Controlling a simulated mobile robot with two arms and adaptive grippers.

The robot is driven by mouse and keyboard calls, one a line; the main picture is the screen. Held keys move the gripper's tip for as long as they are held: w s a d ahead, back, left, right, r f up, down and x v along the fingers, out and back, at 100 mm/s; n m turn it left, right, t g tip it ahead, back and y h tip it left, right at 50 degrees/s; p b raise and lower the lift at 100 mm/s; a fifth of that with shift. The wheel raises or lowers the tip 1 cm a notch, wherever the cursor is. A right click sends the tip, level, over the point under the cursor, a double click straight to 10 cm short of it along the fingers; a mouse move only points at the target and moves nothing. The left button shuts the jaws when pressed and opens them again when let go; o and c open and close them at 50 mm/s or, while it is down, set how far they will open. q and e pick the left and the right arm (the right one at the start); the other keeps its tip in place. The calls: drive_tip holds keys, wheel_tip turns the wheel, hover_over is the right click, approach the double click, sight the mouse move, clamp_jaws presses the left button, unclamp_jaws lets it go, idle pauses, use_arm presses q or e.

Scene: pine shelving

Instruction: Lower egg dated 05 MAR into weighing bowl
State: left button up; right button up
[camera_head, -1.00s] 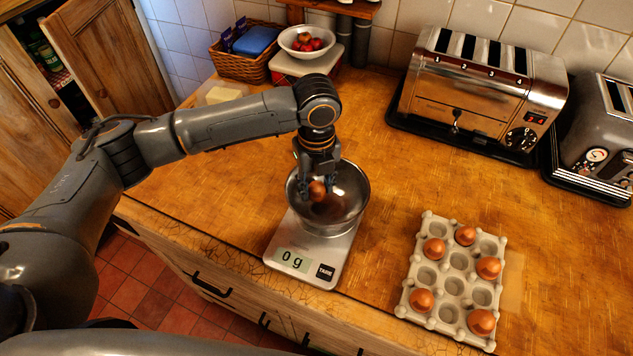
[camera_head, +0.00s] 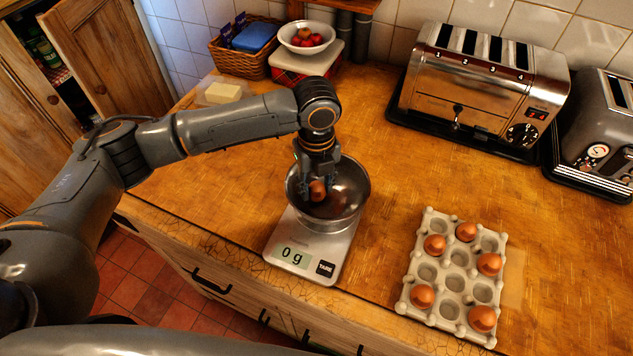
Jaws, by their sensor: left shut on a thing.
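My left gripper (camera_head: 317,189) points down and is shut on a brown egg (camera_head: 318,191), inside or just over the mouth of the metal weighing bowl (camera_head: 351,194). I cannot tell whether the egg touches the bowl; no date shows on it. The bowl sits on a kitchen scale (camera_head: 324,255) whose display reads 0 g. A grey egg tray (camera_head: 427,273) to the right holds several brown eggs and has several empty cups. My right gripper is not in view.
A large toaster (camera_head: 483,85) and a second toaster (camera_head: 600,130) stand at the back right. Butter (camera_head: 223,92), a wicker basket (camera_head: 232,66) and a white bowl of red fruit (camera_head: 307,28) are at the back left. The worktop between bowl and toasters is clear.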

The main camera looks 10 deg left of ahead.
use_arm(q)
drive_tip(key=o, duration=0.8)
